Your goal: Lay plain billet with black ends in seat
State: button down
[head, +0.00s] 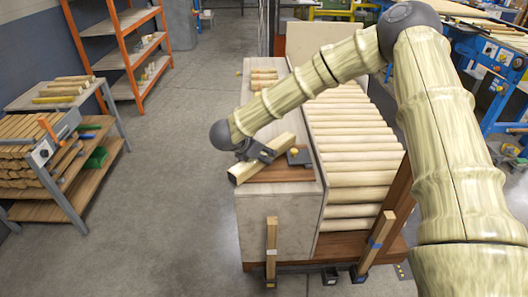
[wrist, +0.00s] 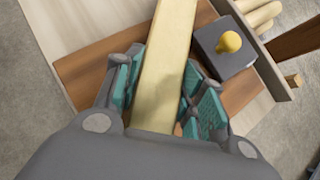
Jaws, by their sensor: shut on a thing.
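A pale square-sided billet (head: 281,145) with a dark end at its near left lies slantwise between the fingers of my gripper (head: 256,155). In the wrist view the billet (wrist: 166,62) runs up and away from between the teal finger pads of my gripper (wrist: 163,100), which is shut on it. The billet is over a reddish-brown board (head: 285,174) on the pale bench top (head: 265,190); I cannot tell if it touches the board. Its far end is cut off in the wrist view. No seat can be clearly made out.
A dark block with a yellow knob (wrist: 222,48) stands right of the billet on the board. Several pale round logs (head: 355,150) lie in a rack to the right. More billets (head: 264,78) lie at the bench's back. A cart (head: 45,165) stands left, with clear floor between.

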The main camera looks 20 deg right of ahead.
jog(key=shift+r, duration=0.1)
jog(key=c, duration=0.9)
grip_release()
